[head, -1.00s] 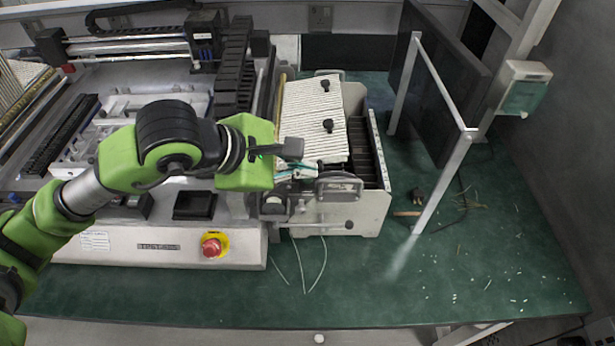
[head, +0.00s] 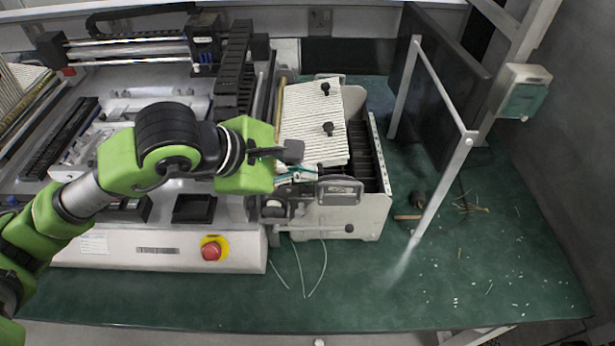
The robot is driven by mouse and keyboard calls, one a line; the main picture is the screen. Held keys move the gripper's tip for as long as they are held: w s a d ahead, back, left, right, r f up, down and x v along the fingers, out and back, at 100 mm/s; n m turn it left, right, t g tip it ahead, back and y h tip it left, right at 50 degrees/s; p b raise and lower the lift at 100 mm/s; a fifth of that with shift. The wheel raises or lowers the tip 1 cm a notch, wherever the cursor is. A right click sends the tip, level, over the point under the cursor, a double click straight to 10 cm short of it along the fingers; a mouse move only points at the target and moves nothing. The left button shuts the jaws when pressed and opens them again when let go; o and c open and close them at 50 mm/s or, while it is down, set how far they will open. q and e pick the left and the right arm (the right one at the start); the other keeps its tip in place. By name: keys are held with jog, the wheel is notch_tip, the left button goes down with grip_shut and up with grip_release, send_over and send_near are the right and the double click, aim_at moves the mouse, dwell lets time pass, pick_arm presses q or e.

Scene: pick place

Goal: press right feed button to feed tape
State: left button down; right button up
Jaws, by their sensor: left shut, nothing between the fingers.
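The tape feeder unit (head: 360,213) stands at the right end of the pick-and-place machine, with a white ribbed cover (head: 308,120) on top. My left gripper (head: 290,152) reaches in from the left, shut and empty, with its tips over the feeder's front left part, by the ribbed cover's lower edge. I cannot tell whether the tips touch anything. The right feed button cannot be made out; the gripper and arm hide part of the feeder front. My right gripper is not in view.
A red stop button (head: 211,250) on a yellow base sits on the machine's front panel (head: 120,250). A white metal frame (head: 440,190) and dark panel stand to the right. The green table (head: 470,280) is mostly clear at the front right, with scattered scraps.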

pick_arm(q)
jog(key=shift+r, duration=0.5)
jog(key=shift+r+p, duration=0.95)
jog(key=shift+r, duration=2.05)
